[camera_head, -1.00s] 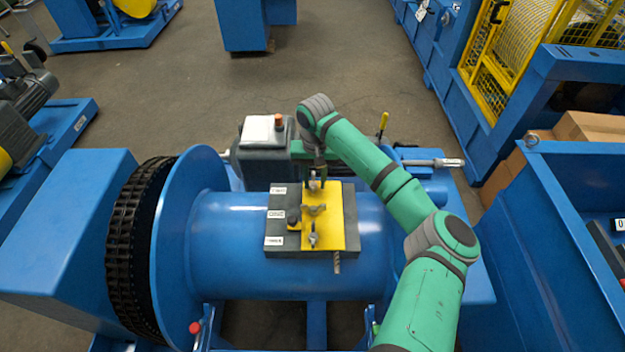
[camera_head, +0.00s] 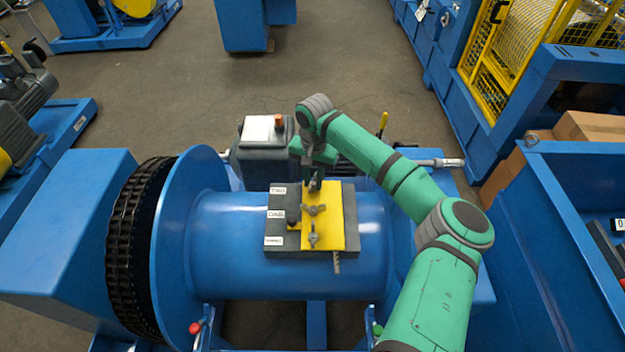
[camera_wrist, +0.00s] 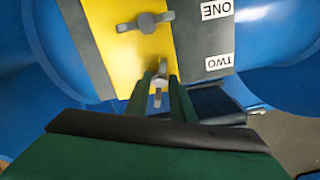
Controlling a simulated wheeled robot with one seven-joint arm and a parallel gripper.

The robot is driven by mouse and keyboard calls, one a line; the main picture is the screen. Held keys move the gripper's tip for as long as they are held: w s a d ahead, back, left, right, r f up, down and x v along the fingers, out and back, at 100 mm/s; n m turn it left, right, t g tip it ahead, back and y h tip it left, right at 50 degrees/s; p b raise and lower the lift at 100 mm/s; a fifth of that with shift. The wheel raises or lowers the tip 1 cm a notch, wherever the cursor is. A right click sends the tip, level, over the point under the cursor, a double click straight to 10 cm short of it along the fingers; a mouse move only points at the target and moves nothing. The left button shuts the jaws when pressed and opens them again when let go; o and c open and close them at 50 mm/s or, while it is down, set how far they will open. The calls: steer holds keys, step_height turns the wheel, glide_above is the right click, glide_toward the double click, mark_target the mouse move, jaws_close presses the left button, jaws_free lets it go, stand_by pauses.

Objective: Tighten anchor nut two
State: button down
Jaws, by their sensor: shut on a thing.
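The yellow plate (camera_head: 337,230) lies on a dark grey block (camera_head: 283,222) on top of the blue drum (camera_head: 220,240). White labels mark rows two (camera_head: 278,189), one (camera_head: 276,214) and three (camera_head: 273,241). Grey wing nuts stand along the plate. My gripper (camera_wrist: 161,88) is shut on anchor nut two (camera_wrist: 160,76), at the plate's far end; its wings show between the fingertips in the wrist view. Anchor nut one (camera_wrist: 145,22) is free just beyond it. Nut three (camera_head: 313,239) is free at the near end. The fingers partly hide nut two in the head view.
A chain-wrapped sprocket (camera_head: 138,250) and drum flange are at left. A grey box with an orange button (camera_head: 279,122) stands behind the drum. A blue bin (camera_head: 560,230) is at right.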

steer(key=m, duration=0.4)
steer(key=shift+w+d+r+m, duration=0.1)
steer(key=shift+m, duration=0.2)
steer(key=m, duration=0.4)
steer(key=shift+m, duration=0.3)
steer(key=m, duration=0.3)
steer(key=shift+m, duration=0.3)
steer(key=m, duration=0.4)
steer(key=shift+m+t, duration=0.3)
steer(key=m, duration=0.4)
steer(key=shift+m, duration=0.3)
steer(key=m, duration=0.3)
steer(key=shift+m, duration=0.3)
steer(key=m, duration=0.4)
steer(key=shift+m, duration=2.3)
